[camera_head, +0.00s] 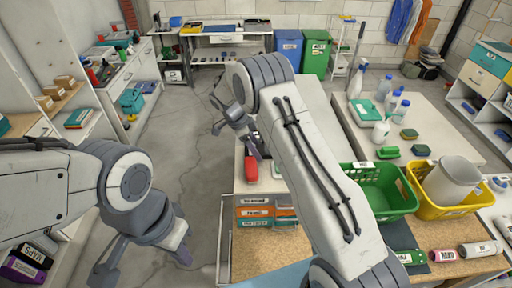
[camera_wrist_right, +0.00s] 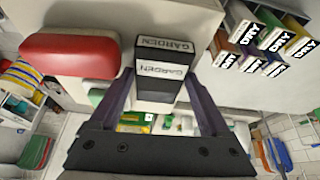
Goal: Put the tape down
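No item in these frames can be clearly identified as tape. My right gripper (camera_head: 249,150) is over the left end of the pale counter, partly hidden behind my forearm. In the right wrist view, a black box-like item labelled GARDEN (camera_wrist_right: 163,68) lies between the tips of my right gripper (camera_wrist_right: 161,75), which appear to touch its sides. A red rounded item (camera_head: 251,168) lies on the counter close by; it also shows left of the fingers in the wrist view (camera_wrist_right: 70,56). My left gripper (camera_head: 142,262) is open and empty, low over the floor.
A green basket (camera_head: 358,177) and a yellow basket (camera_head: 428,211) stand right of my right arm. Bottles (camera_head: 385,126) stand on a table at right.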

